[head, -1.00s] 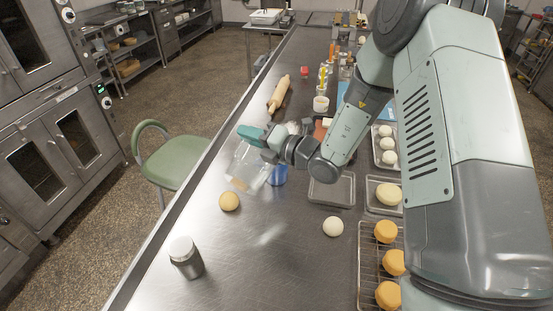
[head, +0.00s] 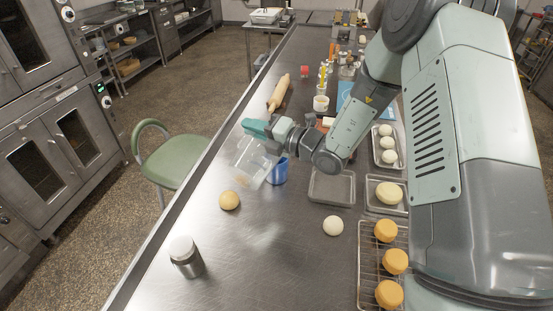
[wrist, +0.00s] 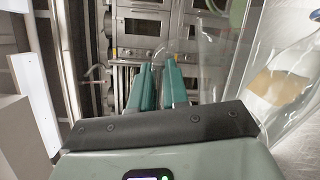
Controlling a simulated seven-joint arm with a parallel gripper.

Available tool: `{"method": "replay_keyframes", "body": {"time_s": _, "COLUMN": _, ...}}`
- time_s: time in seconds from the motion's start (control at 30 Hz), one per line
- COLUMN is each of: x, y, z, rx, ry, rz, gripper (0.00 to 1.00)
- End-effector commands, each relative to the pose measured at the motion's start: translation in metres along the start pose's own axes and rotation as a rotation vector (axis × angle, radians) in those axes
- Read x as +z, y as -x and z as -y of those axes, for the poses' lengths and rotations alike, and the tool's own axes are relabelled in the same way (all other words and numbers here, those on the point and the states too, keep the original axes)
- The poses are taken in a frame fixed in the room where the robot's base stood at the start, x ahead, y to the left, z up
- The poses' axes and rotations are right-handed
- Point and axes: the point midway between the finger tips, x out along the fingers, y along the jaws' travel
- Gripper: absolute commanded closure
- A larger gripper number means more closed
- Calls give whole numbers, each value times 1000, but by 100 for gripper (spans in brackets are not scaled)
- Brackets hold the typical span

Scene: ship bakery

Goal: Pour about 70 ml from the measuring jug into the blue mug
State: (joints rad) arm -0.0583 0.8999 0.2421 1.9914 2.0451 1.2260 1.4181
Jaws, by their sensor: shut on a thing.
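The clear measuring jug (head: 250,161) is held by my gripper (head: 258,129) above the counter and looks tilted. The jug also shows at the right of the wrist view (wrist: 235,65), with a tan patch in or on it; I cannot tell whether that is liquid. My gripper's teal fingers also show in the wrist view (wrist: 160,85). The blue mug (head: 279,172) stands upright on the counter, just right of the jug and partly behind it in the head view. The mug's inside is hidden, and no stream is visible.
A tan bun (head: 229,200), a pale dough ball (head: 333,226) and a lidded grey shaker (head: 186,257) lie nearer on the steel counter (head: 260,270). An empty tray (head: 331,203) is right of the mug. A rolling pin (head: 278,93) lies behind.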

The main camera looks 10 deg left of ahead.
Motion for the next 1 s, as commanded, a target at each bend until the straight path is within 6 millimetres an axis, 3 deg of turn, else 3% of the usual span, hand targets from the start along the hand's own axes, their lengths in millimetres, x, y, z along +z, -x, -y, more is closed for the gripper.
{"method": "replay_keyframes", "body": {"time_s": 1.0, "x": 8, "y": 0, "z": -2, "rx": 2, "ry": -37, "rz": -2, "gripper": 100}}
